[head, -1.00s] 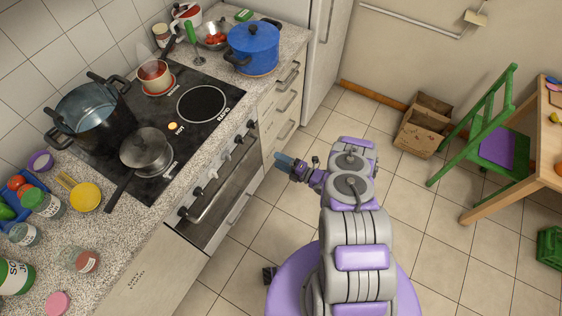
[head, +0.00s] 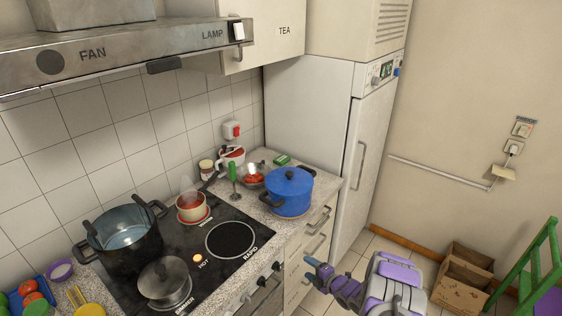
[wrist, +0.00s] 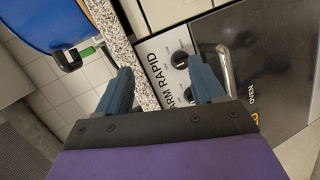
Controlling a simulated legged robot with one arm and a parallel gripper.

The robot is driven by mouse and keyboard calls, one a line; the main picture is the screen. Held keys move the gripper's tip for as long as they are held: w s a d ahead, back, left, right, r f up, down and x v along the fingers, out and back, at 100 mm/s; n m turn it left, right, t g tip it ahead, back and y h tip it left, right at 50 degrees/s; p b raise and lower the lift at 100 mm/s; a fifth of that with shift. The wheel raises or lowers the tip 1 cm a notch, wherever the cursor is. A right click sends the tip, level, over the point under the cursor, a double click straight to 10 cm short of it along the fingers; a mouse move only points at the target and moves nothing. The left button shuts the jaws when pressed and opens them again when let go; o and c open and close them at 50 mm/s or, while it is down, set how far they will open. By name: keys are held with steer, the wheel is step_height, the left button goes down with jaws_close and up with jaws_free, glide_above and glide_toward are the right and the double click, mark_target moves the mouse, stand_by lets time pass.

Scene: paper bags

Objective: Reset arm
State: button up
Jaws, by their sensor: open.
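My arm is in the lower right of the head view, in grey and purple. My gripper (head: 318,268) has blue fingers and is beside the counter, near the front of the oven and drawers. In the wrist view its two blue fingers (wrist: 160,85) stand apart with nothing between them. Beyond them are the oven's front panel with knobs (wrist: 180,62) and the oven handle (wrist: 226,72). The lower part of my arm is cut off by the frame edge in the head view.
A blue pot (head: 289,192) stands on the counter's corner above my gripper. The hob (head: 205,255) holds a dark pot (head: 122,243), a lidded pan (head: 164,283) and a small pot (head: 192,208). The fridge (head: 345,170) is behind. Brown box (head: 462,290) and green chair (head: 540,270) stand right.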

steer(key=w+d+r+m+h, duration=0.3)
steer(key=w+r+m+h, duration=0.1)
steer(key=r, duration=0.4)
steer(key=s+d+r+m+g+h+b, duration=0.1)
steer(key=s+d+r+m+g+h, duration=0.1)
steer(key=s+r+m, duration=0.35)
steer(key=s+d+r+m+g+h+b, duration=0.2)
steer(key=s+r+m+h, duration=0.1)
steer(key=s+r, duration=0.55)
steer(key=s+a+r+m+g, duration=0.1)
steer(key=s+r+m+g, duration=0.2)
steer(key=s, duration=1.1)
steer(key=s+a+r+m+g+b, duration=0.1)
steer(key=s+a+r+m+g, duration=0.1)
steer(key=s, duration=1.2)
steer(key=s+a+r+m+g, duration=0.1)
steer(key=s+r+m+g, duration=0.3)
steer(key=s, duration=1)
step_height(320, 180, up, 2)
steer(key=shift+s+a+r+m+b, duration=0.25)
steer(key=shift+m+b, duration=0.15)
steer(key=shift+m, duration=0.85)
